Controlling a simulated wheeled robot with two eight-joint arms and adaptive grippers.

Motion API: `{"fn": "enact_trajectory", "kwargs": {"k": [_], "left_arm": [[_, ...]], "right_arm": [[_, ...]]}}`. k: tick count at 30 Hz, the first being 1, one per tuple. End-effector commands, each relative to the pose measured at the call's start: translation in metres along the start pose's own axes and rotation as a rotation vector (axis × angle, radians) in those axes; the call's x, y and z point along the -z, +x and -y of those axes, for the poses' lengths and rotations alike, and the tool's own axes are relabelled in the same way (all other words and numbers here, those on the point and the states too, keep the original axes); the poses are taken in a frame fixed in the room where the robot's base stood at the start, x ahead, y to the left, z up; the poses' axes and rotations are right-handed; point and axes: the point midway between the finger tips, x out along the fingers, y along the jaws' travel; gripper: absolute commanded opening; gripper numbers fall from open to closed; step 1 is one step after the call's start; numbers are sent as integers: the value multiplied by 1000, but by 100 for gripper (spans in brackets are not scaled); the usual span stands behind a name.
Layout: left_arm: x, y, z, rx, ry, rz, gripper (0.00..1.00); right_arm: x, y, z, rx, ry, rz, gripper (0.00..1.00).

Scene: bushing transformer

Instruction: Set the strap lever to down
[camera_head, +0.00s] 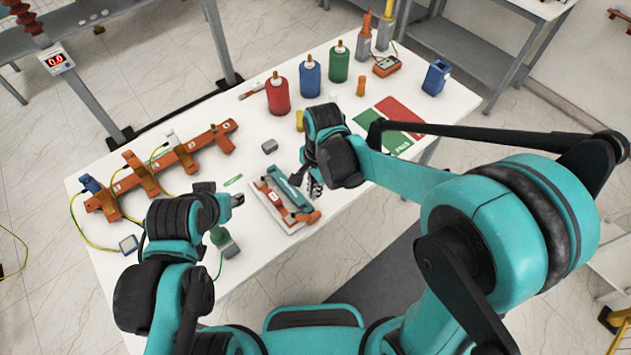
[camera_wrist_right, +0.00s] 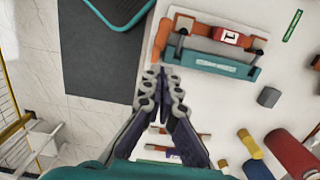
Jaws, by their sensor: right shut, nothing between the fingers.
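An orange device with a teal bar and a red-and-white number block (camera_head: 273,196) lies on a white plate at the table's near edge. In the right wrist view the teal bar (camera_wrist_right: 212,66) runs along the device's lower side, joined by two grey links; I take it to be the strap lever. My right gripper (camera_head: 314,186) is just right of the device and partly hidden by its own wrist. In the wrist view the right gripper (camera_wrist_right: 164,82) is shut and empty, apart from the bar. My left gripper (camera_head: 238,200) is left of the device; its jaws are unclear.
An orange rail with clamps and wires (camera_head: 160,170) lies at left. Red (camera_head: 277,95), blue (camera_head: 310,78) and green (camera_head: 339,65) bottles stand at the back. A small grey block (camera_head: 269,146) sits behind the device. A red-and-green card (camera_head: 405,115) lies at right.

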Motion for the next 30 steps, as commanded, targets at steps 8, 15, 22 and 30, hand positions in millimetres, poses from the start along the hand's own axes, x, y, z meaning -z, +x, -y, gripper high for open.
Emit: {"fn": "enact_trajectory", "kwargs": {"k": [8,15,22,30], "left_arm": [[-6,8,0,0,0,0,40],[-7,10,0,0,0,0,40],[-7,9,0,0,0,0,40],[-14,20,0,0,0,0,40]], "right_arm": [[-17,43,0,-1,-2,-1,0],[-28,53,0,-1,0,-1,0],[-29,53,0,-1,1,-1,0],[-42,66,0,-1,-2,-1,0]]}}
